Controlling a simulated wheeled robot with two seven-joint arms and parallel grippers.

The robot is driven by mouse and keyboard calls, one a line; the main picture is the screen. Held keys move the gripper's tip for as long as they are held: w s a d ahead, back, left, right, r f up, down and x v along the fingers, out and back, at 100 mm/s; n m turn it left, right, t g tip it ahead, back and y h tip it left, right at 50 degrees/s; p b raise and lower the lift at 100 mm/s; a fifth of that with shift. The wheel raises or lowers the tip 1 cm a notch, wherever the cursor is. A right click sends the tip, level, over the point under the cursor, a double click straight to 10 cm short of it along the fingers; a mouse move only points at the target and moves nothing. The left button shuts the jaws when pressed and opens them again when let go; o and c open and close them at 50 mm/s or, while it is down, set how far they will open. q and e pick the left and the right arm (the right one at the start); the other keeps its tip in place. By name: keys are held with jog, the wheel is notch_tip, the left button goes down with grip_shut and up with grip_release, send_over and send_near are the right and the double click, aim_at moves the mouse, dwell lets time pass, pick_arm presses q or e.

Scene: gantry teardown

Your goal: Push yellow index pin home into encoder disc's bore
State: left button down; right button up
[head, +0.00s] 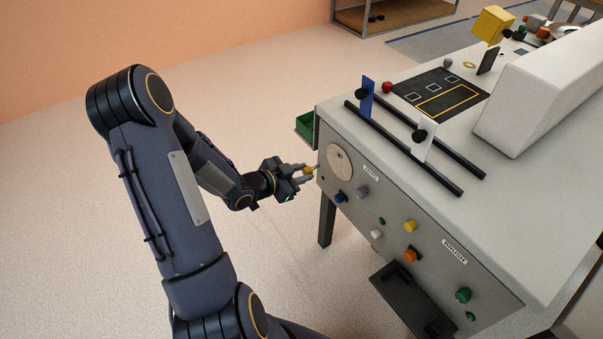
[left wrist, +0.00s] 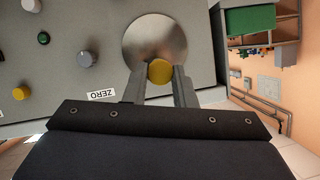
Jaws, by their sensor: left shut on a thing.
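The encoder disc (head: 340,161) is a round pale metal disc on the left part of the machine's front panel. It also shows in the left wrist view (left wrist: 155,35) as a shiny disc. My left gripper (head: 307,171) is shut on the yellow index pin (head: 308,170), whose round yellow head shows between the fingers in the left wrist view (left wrist: 160,71). The gripper is at the disc's left side in the head view. The pin's tip and the bore are hidden, so I cannot tell how deep the pin sits. My right gripper is not in view.
The front panel carries blue, white, yellow, orange and green knobs (head: 463,295). A black tray (head: 400,300) juts out below them. Two black rails (head: 425,155) cross the machine's top. A green bin (head: 304,126) hangs at its left side. Open floor lies to the left.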

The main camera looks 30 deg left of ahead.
aim_at(311, 170)
pick_arm(q)
jog(key=shift+w+d+b, duration=0.3)
jog(key=shift+w+d, duration=0.05)
jog(key=shift+w, duration=0.5)
jog(key=shift+w+d+b, duration=0.25)
jog(key=shift+w+d, duration=0.1)
jog(key=shift+w, duration=0.55)
jog(key=shift+w+d+b, duration=0.3)
jog(key=shift+w+d, duration=0.05)
jog(key=shift+w, duration=0.5)
jog(key=shift+w+d+b, duration=0.4)
jog(key=shift+w, duration=0.45)
jog(key=shift+w+d+b, duration=0.2)
jog(key=shift+w+d, duration=0.05)
jog(key=shift+w, duration=0.35)
jog(key=shift+w+d+b, duration=0.2)
jog(key=shift+w, duration=0.4)
jog(key=c, duration=1.1)
grip_release()
